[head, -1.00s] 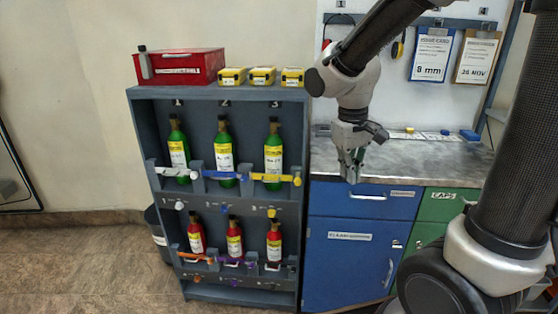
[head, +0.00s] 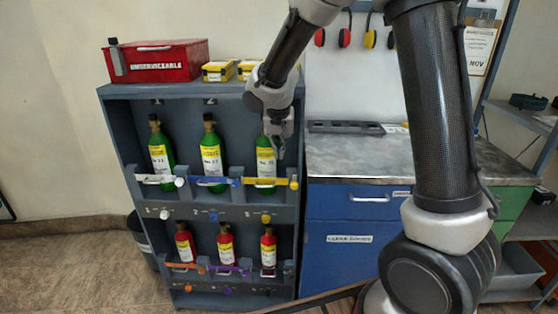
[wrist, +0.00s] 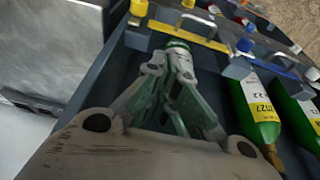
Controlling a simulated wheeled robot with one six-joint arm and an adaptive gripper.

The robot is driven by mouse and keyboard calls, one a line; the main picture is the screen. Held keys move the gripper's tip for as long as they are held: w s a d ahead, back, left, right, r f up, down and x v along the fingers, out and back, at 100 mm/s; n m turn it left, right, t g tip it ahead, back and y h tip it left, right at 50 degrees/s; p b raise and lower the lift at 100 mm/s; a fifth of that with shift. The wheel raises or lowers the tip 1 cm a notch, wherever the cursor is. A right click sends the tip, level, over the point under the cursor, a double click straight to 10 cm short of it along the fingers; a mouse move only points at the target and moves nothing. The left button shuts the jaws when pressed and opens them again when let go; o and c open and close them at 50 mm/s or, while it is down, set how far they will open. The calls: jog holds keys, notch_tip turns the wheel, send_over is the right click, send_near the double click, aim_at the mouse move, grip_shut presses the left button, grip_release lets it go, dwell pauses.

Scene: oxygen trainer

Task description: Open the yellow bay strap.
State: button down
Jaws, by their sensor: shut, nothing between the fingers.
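The yellow bay strap (head: 265,182) lies across the front of the upper right bay of the grey rack, with its yellow knob (head: 294,182) at the right end. It spans the bay in front of a green bottle (head: 265,162). The strap also crosses the top of the wrist view (wrist: 185,34). My gripper (head: 280,150) is shut and empty, at the upper right bay above the strap and near the bottle's upper part. In the wrist view my fingers (wrist: 178,68) point toward the strap and hide most of the bottle. Whether they touch the bottle is unclear.
White and blue straps (head: 222,181) cross the neighbouring bays, each with a green bottle. Red bottles (head: 225,242) stand on the lower shelf. A red box (head: 160,62) and yellow boxes (head: 218,71) sit on top. A blue cabinet (head: 345,250) stands close at right.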

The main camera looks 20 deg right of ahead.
jog(key=x, duration=0.9)
jog(key=shift+f, duration=0.15)
